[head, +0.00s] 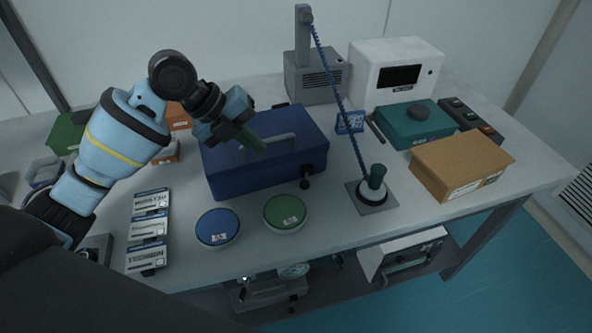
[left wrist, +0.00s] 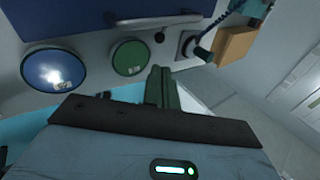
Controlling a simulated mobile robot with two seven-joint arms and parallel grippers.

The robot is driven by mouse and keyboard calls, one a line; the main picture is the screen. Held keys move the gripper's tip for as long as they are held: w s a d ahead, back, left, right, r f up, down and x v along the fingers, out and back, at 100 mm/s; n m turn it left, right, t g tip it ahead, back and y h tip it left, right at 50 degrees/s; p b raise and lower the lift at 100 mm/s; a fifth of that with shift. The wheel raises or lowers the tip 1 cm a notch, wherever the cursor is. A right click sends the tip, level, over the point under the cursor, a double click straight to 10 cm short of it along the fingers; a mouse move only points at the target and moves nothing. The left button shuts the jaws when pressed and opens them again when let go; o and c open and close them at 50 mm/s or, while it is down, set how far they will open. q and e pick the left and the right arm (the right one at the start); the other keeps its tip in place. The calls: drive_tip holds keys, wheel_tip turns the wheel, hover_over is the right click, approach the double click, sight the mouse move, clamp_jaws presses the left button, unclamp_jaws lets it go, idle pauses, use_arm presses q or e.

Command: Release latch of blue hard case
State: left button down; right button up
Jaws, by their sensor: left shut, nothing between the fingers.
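The blue hard case (head: 228,172) sits on the table with its lid down and a grey handle (head: 284,138) on top. A small dark latch (head: 306,172) is on its front face near the right end, with a round knob at its lower end. In the left wrist view the case (left wrist: 60,14) fills the top edge, and the latch knob (left wrist: 160,37) shows below it. My left gripper (head: 260,147) is shut and empty, with green fingers over the lid near the handle, apart from the latch. Its fingers also show in the left wrist view (left wrist: 162,75). My right gripper is not in view.
A blue round tin (head: 217,225) and a green round tin (head: 285,212) stand in front of the case. A stand with a blue coiled cord (head: 350,130) is to its right, near a cardboard box (head: 460,163). Small labelled boxes (head: 148,228) lie left.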

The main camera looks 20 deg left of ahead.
use_arm(q)
approach(302, 182)
drive_tip(key=x, duration=0.5)
drive_tip(key=shift+w+d+f, duration=0.1)
drive_tip(key=shift+d+f, duration=0.05)
drive_tip(key=shift+f, duration=0.15)
drive_tip(key=shift+w+d+f, duration=0.15)
drive_tip(key=shift+d+f, duration=0.15)
drive_tip(key=shift+f, duration=0.2)
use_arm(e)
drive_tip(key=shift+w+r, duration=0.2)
